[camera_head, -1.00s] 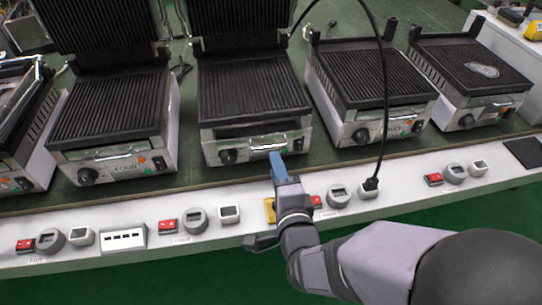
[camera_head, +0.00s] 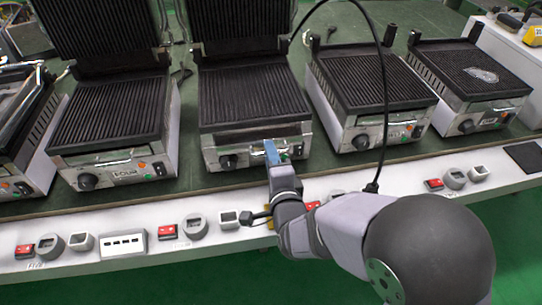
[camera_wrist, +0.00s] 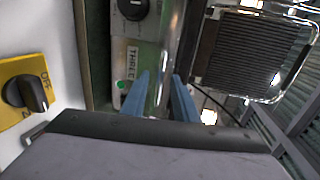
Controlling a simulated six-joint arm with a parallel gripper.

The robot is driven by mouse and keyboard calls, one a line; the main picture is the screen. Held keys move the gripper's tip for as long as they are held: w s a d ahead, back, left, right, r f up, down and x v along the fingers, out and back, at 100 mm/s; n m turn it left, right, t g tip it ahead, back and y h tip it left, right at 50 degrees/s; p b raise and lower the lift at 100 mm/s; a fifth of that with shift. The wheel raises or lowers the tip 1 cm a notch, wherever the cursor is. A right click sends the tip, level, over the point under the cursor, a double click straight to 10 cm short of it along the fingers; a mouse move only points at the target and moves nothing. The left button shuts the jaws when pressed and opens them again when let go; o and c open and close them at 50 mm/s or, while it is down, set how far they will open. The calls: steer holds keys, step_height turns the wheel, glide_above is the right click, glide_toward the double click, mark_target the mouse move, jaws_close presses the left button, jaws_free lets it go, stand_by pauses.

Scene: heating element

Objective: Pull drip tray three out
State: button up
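The grill labelled THREE (camera_head: 255,95) stands in the middle of the bench, its lid raised. Its drip tray (camera_head: 255,130) is a metal-fronted tray in the slot under the ribbed plate. A shiny metal strip at the front of the grill shows in the wrist view (camera_wrist: 163,60), with the THREE label (camera_wrist: 131,62) beside it. My gripper (camera_head: 270,146) is at the grill's front, right of its knob. In the wrist view its two blue fingers (camera_wrist: 163,85) stand apart on either side of the metal strip. Contact cannot be made out.
Other grills stand left (camera_head: 110,115) and right (camera_head: 370,80). A white ledge (camera_head: 130,260) with switches and dials runs along the front. A black cable (camera_head: 386,100) hangs right of my gripper. A yellow-plated knob (camera_wrist: 28,92) shows at left in the wrist view.

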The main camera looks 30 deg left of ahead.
jaws_close()
stand_by(1.4)
